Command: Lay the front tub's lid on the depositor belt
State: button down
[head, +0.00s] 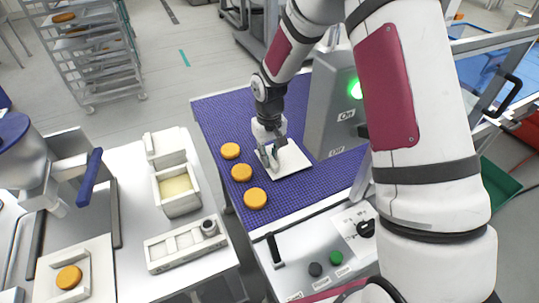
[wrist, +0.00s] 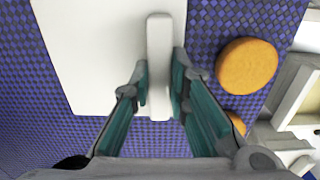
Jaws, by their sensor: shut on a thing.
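My gripper (head: 269,157) is shut on the bar handle (wrist: 160,65) of a white square lid (head: 296,164), one finger on each side of the bar. The lid also shows in the wrist view (wrist: 95,60). It is flat over the purple depositor belt (head: 220,112), touching it or very close above; I cannot tell which. The front tub (head: 181,203) stands on the white table at the left, open, with pale yellow contents. The back tub (head: 168,147) behind it looks covered in white.
Several orange-brown rounds (head: 241,172) lie along the belt's left side, close to the lid. The grey depositor housing (head: 335,100) with a green light stands right of the lid. A white holder (head: 185,245) sits on the left table. The belt's far left part is clear.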

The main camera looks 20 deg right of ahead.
jog(key=shift+f, duration=0.1)
jog(key=c, duration=1.5)
grip_release()
jog(key=shift+c, duration=0.2)
notch_tip(320, 180, up, 12)
jog(key=b, duration=0.1)
jog(key=shift+b, duration=0.4)
jog(key=shift+s, duration=0.1)
